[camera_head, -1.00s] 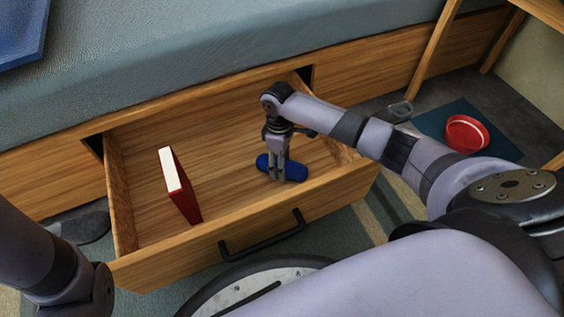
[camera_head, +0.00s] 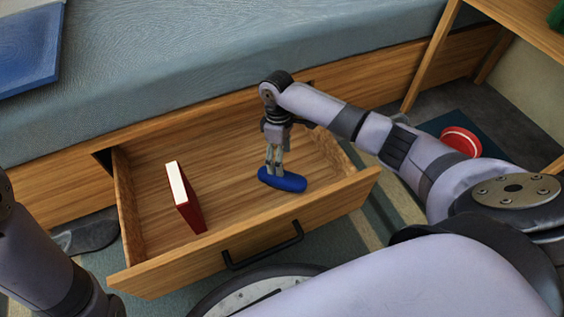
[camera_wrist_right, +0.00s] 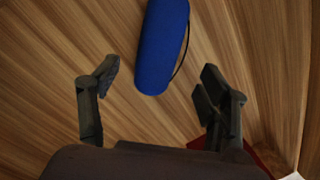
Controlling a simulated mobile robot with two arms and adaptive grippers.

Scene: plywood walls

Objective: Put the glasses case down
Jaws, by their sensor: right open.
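The blue glasses case (camera_head: 284,180) lies on the floor of the open wooden drawer (camera_head: 240,232), right of its middle. It also shows in the right wrist view (camera_wrist_right: 160,45), resting on the wood grain. My right gripper (camera_head: 273,171) is just above and behind the case. In the right wrist view its two fingers (camera_wrist_right: 160,83) are spread wide, with the case's near end between and ahead of them, touching neither. My left arm shows at the left edge, but its gripper is out of view.
A red book (camera_head: 188,202) stands upright in the drawer's left part. A bed (camera_head: 230,60) is behind the drawer, with a blue flat object (camera_head: 30,50) on it. A red bowl (camera_head: 461,142) sits on a dark mat at right. Drawer floor between book and case is clear.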

